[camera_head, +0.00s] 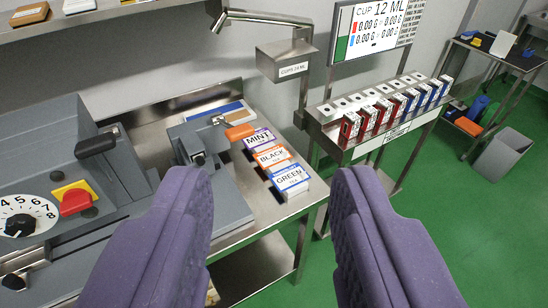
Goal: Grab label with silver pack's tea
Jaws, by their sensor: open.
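Three stacks of tea labels lie in a row along the right side of a steel table. The purple-edged MINT label (258,140) is farthest, the orange BLACK label (272,157) is in the middle, and the blue-edged GREEN label (289,176) is nearest. My gripper (276,178) is open, with its two purple fingers reaching up from the bottom of the picture. The label stacks show in the gap between the fingertips, beyond them. Nothing is held. I cannot make out a silver pack in this view.
A grey machine (60,180) with a dial and red knob stands at left. A smaller grey press (215,185) with an orange handle adjoins the labels. A rack (350,150) of red and blue boxes stands at right.

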